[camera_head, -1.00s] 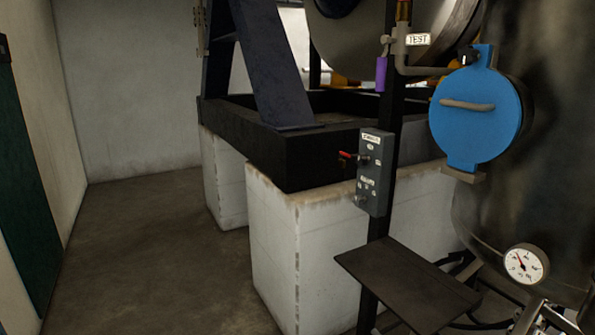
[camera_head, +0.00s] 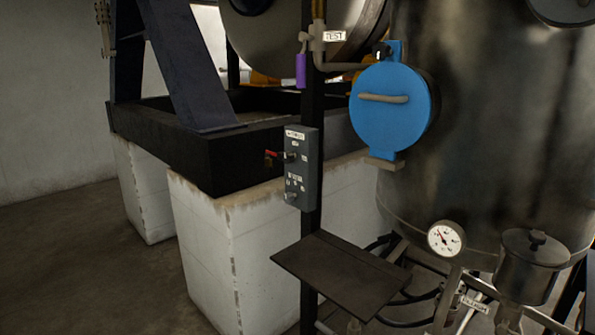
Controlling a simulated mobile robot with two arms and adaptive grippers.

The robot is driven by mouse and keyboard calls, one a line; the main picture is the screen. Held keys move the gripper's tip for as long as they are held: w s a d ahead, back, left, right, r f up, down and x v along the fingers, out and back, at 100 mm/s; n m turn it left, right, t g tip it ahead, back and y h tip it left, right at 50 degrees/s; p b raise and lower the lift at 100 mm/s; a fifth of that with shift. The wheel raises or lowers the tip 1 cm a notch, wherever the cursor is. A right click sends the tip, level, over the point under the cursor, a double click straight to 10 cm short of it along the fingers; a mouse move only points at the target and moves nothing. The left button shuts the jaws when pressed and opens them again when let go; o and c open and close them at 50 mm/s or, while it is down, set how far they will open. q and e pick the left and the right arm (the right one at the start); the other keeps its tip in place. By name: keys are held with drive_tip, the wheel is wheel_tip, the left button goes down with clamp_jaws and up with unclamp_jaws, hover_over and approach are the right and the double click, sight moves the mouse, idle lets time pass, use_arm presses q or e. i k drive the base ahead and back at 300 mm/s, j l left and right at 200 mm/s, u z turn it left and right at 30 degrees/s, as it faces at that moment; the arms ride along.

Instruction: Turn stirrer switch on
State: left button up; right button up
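A grey switch box (camera_head: 302,170) is fixed to a dark upright post, a little right of the middle of the head view. A red-handled switch (camera_head: 273,154) sticks out to the left from its upper part. A second, pale knob (camera_head: 291,197) sits near its lower end. The small labels on the box are too blurred to read, so I cannot tell which control is the stirrer's. Neither of my grippers is in view.
A dark shelf (camera_head: 340,272) juts out below the box. A large dark tank (camera_head: 490,130) with a blue round hatch (camera_head: 390,105) stands at the right. A gauge (camera_head: 445,238) and small pot (camera_head: 528,265) are low right. White blocks (camera_head: 215,250) stand behind; floor (camera_head: 80,260) at left is clear.

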sight(288, 157)
drive_tip(key=i+j+z, duration=0.55)
drive_tip(key=i+j, duration=0.2)
